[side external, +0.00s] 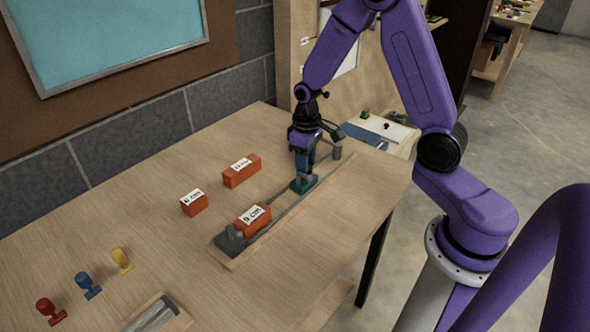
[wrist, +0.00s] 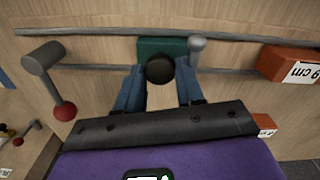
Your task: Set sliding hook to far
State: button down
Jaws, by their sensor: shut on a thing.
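The sliding hook is a teal block (side external: 304,185) on two grey rails (side external: 283,208), between the rails' middle and their far end. In the wrist view the teal block (wrist: 150,44) shows at top centre, with a dark round knob (wrist: 160,69) in front and a grey peg (wrist: 197,46) at its right. My gripper (side external: 303,174) points down onto the hook. In the wrist view my gripper (wrist: 160,82) has its blue fingers on either side of the dark knob, shut on the hook. The exact contact is partly hidden.
An orange block marked 9 cm (side external: 251,218) sits at the rails' near end. Two more orange blocks, one (side external: 193,204) and another (side external: 241,171), stand beside the track. A grey post (side external: 337,151) stands at the far end.

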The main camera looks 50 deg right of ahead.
jog(key=shift+d, duration=0.35)
jog(key=c, duration=0.7)
grip_release()
jog(key=shift+a, duration=0.1)
jog(key=shift+r, duration=0.55)
notch_tip(320, 180, up, 16)
jog(key=shift+r, duration=0.2)
